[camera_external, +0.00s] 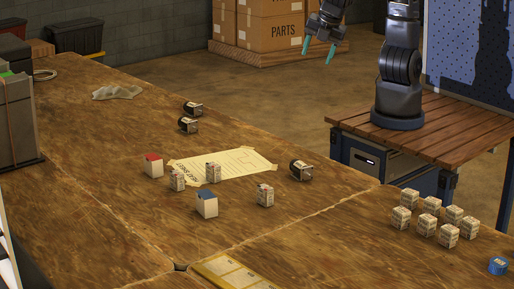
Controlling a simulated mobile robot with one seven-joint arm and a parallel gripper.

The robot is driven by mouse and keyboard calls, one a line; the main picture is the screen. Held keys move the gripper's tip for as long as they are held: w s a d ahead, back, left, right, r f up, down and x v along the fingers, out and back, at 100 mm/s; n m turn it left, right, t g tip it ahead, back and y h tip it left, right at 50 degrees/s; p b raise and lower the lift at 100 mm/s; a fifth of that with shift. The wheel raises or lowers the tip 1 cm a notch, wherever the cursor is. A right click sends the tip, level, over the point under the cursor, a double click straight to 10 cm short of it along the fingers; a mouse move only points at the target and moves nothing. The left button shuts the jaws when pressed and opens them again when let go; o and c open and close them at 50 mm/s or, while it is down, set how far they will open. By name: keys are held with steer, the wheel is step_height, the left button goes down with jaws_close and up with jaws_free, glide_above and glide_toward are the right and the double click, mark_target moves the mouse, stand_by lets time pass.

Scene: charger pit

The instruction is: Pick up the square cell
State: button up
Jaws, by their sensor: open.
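My gripper (318,50) is at the top of the view, its two teal fingers apart and empty. It hangs beyond the workbench, well away from everything on the bench. I cannot tell for sure which thing is the square cell. Box-shaped candidates are a white block with a red top (153,166), a white block with a blue top (207,204), and small beige printed blocks, at the sheet's front edge (177,181), on the sheet (213,172) and to its right (265,195). Several more beige blocks (427,225) stand grouped at the right.
A paper sheet (245,163) is taped mid-bench. Dark cylinders lie behind it (188,125), (193,108) and at its right (301,171). A blue round item (498,265) is at lower right, a yellow panel (228,272) at the front. A cloth (118,92) lies far left.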

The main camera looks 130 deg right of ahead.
steer(key=w+a+f+n+h, duration=0.3)
steer(key=w+f, duration=0.3)
steer(key=f, duration=0.1)
steer(key=w+a+f+n+h, duration=0.2)
steer(key=w+a+f+n, duration=0.1)
steer(key=w+f, duration=0.3)
steer(key=n+t+h, duration=0.3)
steer(key=n+h, duration=0.1)
steer(key=n, duration=0.3)
glide_toward(267, 188)
steer(key=shift+x, duration=4.2)
steer(key=shift+s, duration=0.1)
steer(key=c, duration=1.2)
